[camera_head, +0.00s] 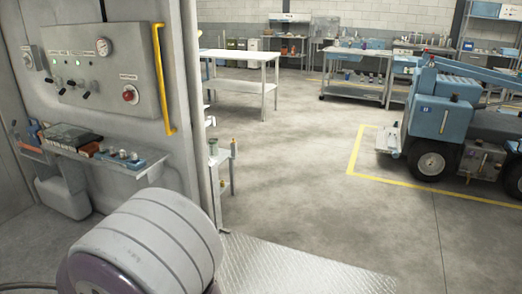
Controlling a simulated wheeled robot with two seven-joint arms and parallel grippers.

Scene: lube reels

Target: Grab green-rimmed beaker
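A small clear container with a greenish top (213,147) stands on a narrow ledge just right of the grey door post. It may be the green-rimmed beaker, but it is too small to be sure. A second small item with an orange-brown top (234,143) stands close to its right. Neither of my grippers shows in the head view.
A control panel (90,70) and a cluttered shelf (100,150) are on the left. A blue vehicle (445,110) stands right. The middle floor is clear.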

